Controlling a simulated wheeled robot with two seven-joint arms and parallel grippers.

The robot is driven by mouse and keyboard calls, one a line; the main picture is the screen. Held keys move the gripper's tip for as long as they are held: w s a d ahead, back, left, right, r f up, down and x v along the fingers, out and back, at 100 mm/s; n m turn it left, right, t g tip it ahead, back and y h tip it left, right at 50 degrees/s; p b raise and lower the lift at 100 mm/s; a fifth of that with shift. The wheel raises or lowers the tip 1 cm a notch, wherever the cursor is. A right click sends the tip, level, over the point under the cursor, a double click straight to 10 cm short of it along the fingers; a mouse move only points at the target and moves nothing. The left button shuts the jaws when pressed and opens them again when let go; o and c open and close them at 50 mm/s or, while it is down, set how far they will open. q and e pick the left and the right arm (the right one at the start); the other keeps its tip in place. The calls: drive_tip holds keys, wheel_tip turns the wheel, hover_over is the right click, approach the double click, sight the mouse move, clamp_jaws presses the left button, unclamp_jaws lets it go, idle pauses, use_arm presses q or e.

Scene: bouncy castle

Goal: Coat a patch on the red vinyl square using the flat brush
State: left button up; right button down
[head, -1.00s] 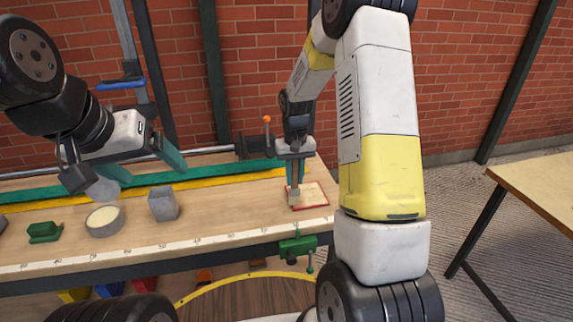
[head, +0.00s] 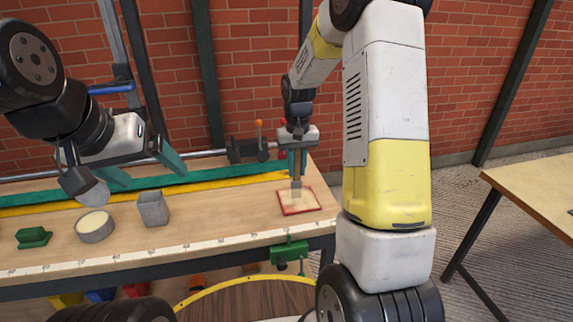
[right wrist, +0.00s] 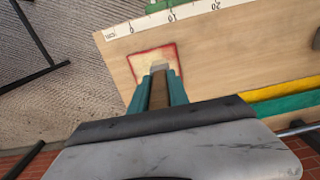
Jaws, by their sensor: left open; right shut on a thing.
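The red vinyl square (head: 313,205) lies flat near the right end of the workbench. Its middle is covered with a pale cream coat, and red shows around the edges. It also shows in the right wrist view (right wrist: 141,67). My right gripper (head: 297,172) is shut on the flat brush (head: 297,187), held upright with its bristles down at the square. In the right wrist view the brush (right wrist: 159,88) sits between the teal fingers, its tip over the coated area. My left gripper (head: 145,165) is open and empty above the back of the bench.
A green clamp (head: 289,252) grips the front edge. Green and yellow strips lie along the back. Another table (head: 530,185) stands at right.

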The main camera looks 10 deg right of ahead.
sight(296, 180)
drive_tip(key=shift+r, duration=1.8)
drive_tip(key=shift+a, duration=0.1)
